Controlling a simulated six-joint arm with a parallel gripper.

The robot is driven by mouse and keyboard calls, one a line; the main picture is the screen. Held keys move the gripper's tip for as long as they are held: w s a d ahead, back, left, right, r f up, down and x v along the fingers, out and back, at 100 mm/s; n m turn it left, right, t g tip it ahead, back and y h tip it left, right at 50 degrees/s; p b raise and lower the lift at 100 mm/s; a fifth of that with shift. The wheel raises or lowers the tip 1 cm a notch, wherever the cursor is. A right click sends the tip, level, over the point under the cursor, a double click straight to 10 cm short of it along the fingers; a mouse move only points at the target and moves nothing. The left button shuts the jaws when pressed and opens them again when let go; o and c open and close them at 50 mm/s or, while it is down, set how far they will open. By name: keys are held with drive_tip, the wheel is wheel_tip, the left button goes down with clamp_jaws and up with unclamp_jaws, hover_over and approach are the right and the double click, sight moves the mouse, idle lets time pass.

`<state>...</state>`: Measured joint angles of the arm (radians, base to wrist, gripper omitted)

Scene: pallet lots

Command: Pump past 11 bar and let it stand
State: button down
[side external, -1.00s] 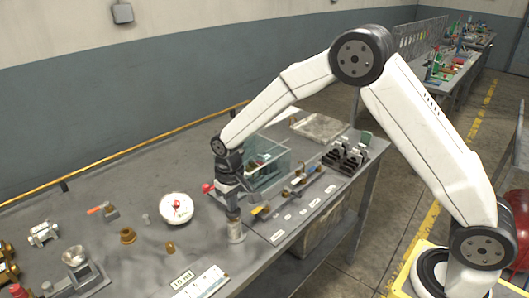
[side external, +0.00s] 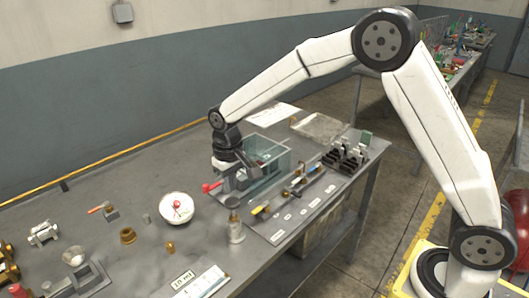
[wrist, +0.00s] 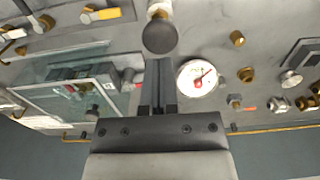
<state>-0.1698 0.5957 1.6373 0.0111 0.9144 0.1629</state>
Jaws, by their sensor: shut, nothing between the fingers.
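The hand pump (side external: 236,233) is a small grey metal cylinder standing upright near the bench's front edge. Its dark round knob (side external: 232,202) is raised on a stem; in the wrist view the knob (wrist: 159,36) lies just beyond my fingertips. The round white gauge (side external: 176,208) sits left of the pump. It also shows in the wrist view (wrist: 190,84) with a red needle, but its scale is too small to read. My gripper (side external: 221,171) is shut and empty, above and behind the knob, apart from it. The wrist view shows its fingers (wrist: 160,68) together.
A clear bin (side external: 270,160) stands behind the pump. A labelled tool board (side external: 285,215) lies right of the pump. Brass fittings (side external: 128,236) stand to the left, and a ruled white card (side external: 203,283) lies in front.

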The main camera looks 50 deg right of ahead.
sight(232, 200)
wheel_tip(232, 200, up, 8)
drive_tip(key=shift+f, duration=0.15)
idle(1.0)
drive_tip(key=s+d+f+t, duration=0.1)
drive_tip(key=s+d+f, duration=0.3)
drive_tip(key=s, duration=0.6)
drive_tip(key=s+d+f+t, duration=0.1)
drive_tip(key=s+d+f, duration=0.3)
drive_tip(key=s, duration=0.6)
drive_tip(key=shift+d+f+t, duration=0.2)
drive_tip(key=shift+f+t, duration=0.05)
drive_tip(key=shift+t, duration=0.15)
idle(4.1)
